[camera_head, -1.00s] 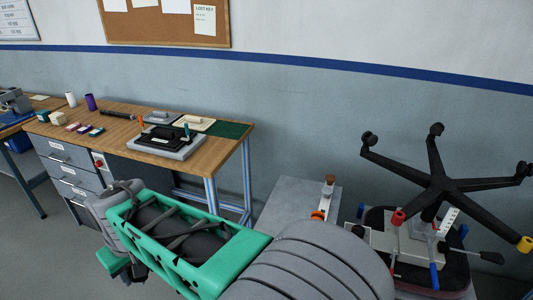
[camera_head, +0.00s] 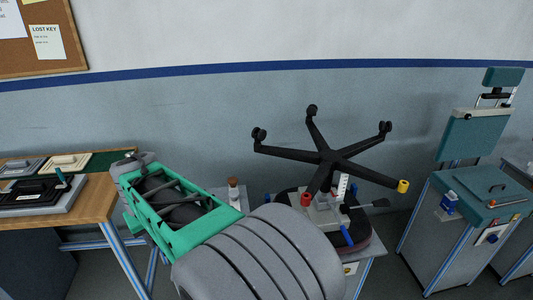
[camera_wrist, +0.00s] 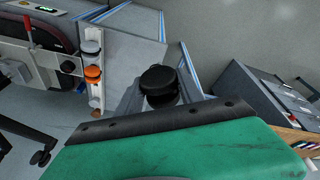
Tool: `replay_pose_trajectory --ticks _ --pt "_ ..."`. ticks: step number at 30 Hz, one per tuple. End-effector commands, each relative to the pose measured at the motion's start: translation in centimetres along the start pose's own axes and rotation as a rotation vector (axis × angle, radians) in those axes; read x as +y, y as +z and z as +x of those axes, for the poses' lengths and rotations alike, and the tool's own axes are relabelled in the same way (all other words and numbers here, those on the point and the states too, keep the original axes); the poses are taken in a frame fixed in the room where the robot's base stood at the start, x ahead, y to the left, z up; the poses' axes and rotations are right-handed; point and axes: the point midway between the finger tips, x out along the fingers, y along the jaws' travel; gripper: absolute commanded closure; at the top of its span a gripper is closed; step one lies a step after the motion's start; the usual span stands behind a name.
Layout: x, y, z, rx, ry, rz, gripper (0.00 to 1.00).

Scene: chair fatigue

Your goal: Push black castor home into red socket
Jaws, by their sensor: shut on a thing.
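The black castor (camera_wrist: 160,78) shows in the wrist view between the grey fingers of my gripper (camera_wrist: 160,98), which is shut on it. In the head view my gripper is at the far end of my green arm, left of the chair base, and the castor is not clear there. The black five-armed chair base (camera_head: 327,157) stands upturned on a stand. The red socket (camera_head: 306,200) is on its near arm end, well to the right of my gripper and apart from it. A yellow piece (camera_head: 403,186) is on the right arm end. Other arm ends carry black castors (camera_head: 312,110).
A workbench (camera_head: 98,200) with a black fixture stands at left. A post with a brown top (camera_head: 233,185) is near the chair stand. The wrist view shows a white rail with an orange clip (camera_wrist: 93,73). A teal-topped cabinet (camera_head: 485,185) stands at right.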

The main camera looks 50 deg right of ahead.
Motion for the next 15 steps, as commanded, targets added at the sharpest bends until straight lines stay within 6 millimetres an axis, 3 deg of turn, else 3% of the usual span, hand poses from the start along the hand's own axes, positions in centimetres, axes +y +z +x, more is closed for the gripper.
replay_pose_trajectory --ticks 1,3,7,11,15 --pt "3.1 -1.1 -1.0 -0.005 0.031 0.071 0.92" --pt "7.5 -2.1 -1.8 -0.014 0.074 0.166 0.92" --pt "16.4 -2.6 -3.4 -0.036 0.156 0.357 0.92" --pt "25.1 -1.4 -5.4 -0.062 0.233 0.55 0.92" --pt "33.5 1.7 -7.6 -0.094 0.304 0.748 0.92"
